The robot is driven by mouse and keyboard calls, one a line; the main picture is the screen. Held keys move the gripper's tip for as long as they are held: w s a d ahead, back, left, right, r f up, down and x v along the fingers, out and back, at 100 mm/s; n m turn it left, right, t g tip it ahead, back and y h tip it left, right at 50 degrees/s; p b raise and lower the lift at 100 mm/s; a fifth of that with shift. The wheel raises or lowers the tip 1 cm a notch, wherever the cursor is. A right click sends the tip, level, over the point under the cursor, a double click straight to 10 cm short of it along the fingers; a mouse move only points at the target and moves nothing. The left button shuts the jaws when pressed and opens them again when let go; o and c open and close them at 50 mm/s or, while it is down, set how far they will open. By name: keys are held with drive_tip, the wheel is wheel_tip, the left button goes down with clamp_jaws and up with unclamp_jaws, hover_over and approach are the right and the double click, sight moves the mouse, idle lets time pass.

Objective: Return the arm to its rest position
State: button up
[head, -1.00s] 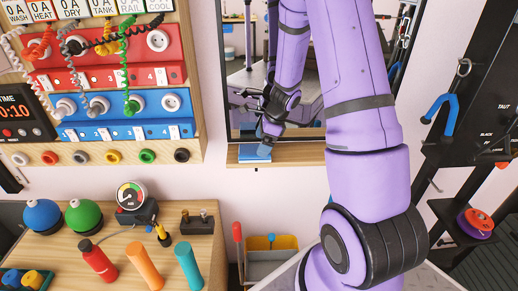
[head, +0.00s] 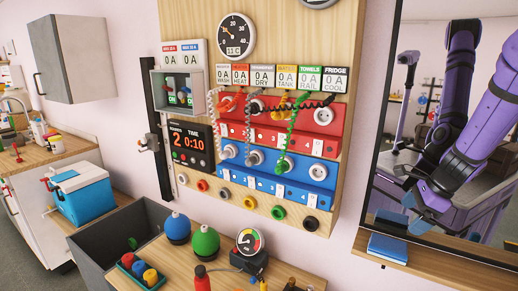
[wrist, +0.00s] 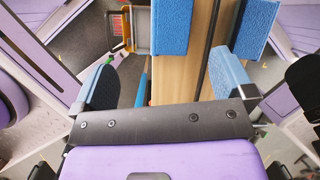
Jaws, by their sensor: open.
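My gripper (wrist: 166,80) shows in the wrist view with its two blue-padded fingers spread apart and nothing between them. A blue block (wrist: 172,25) lies ahead of it on a wooden ledge (wrist: 200,60), beyond the fingertips. In the head view the blue block (head: 402,245) rests on the ledge below a black-framed mirror. Purple arm links and a blue-tipped gripper appear at the right there. I cannot tell which parts are reflection.
A wooden panel with red and blue socket strips (head: 280,175) stands left of the mirror (head: 390,105). Below it a bench holds a green ball (head: 205,242), a blue ball (head: 178,228) and a gauge (head: 250,242). A grey bin (head: 105,262) and a cooler (head: 85,195) stand left.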

drive_tip(key=s+a+r+n+h, duration=0.1)
drive_tip(key=s+a+r+n, duration=0.4)
drive_tip(key=r+n, duration=0.15)
drive_tip(key=s+a+r+n, duration=0.5)
drive_tip(key=r, duration=0.3)
drive_tip(key=s+a+r+n+t+h, duration=0.1)
drive_tip(key=s+r+n, duration=0.2)
drive_tip(key=s+n, duration=0.2)
drive_tip(key=s+a+r+n+t+h, duration=0.1)
drive_tip(key=s+a+r+n, duration=0.1)
drive_tip(key=s+n, duration=0.3)
drive_tip(key=s+r, duration=0.1)
drive_tip(key=s, duration=0.2)
drive_tip(key=shift+s+a+n+t+h, duration=0.15)
drive_tip(key=shift+a+n+t+h, duration=0.15)
drive_tip(key=shift+n+h, duration=0.1)
